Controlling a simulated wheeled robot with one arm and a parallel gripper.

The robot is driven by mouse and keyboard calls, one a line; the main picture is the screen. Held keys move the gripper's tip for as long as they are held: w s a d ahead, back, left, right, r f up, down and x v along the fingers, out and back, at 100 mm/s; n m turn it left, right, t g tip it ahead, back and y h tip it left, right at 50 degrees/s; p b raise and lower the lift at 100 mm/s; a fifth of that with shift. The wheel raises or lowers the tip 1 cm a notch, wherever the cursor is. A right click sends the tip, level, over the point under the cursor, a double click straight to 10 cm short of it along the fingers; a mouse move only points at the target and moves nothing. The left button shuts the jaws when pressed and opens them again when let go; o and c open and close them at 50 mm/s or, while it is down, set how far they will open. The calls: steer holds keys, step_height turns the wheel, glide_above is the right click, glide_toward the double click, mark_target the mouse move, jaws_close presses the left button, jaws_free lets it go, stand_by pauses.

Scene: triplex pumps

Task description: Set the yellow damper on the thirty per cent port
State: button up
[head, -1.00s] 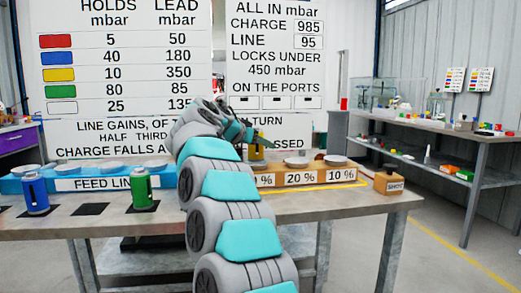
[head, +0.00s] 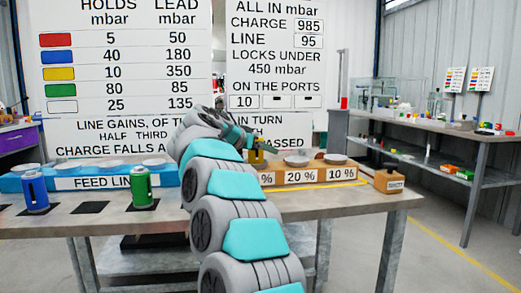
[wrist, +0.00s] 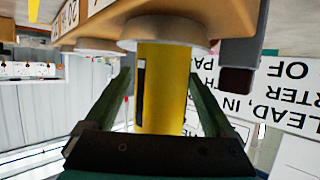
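The yellow damper (head: 256,155) stands upright at the left part of the orange port block (head: 318,175), over the label whose number my arm hides. In the wrist view, the yellow damper (wrist: 163,90) meets a pale round port disc (wrist: 165,30) end on, with no gap seen. My gripper (wrist: 160,75) has one finger on each side of it. The fingertips are very close to its sides; whether they press on it is unclear. In the head view my gripper (head: 250,143) is at the damper's top, partly hidden by my arm.
A blue damper (head: 36,194) and a green damper (head: 141,188) stand on the bench (head: 335,200) at left, before the blue feed line block (head: 70,184). The 20 and 10 per cent ports are empty. An orange box (head: 388,180) sits at the right end.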

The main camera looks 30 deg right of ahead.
steer(key=shift+r+p, duration=0.25)
steer(key=shift+p, duration=0.1)
steer(key=b+v, duration=0.2)
steer(key=v, duration=1)
steer(key=shift+f, duration=0.2)
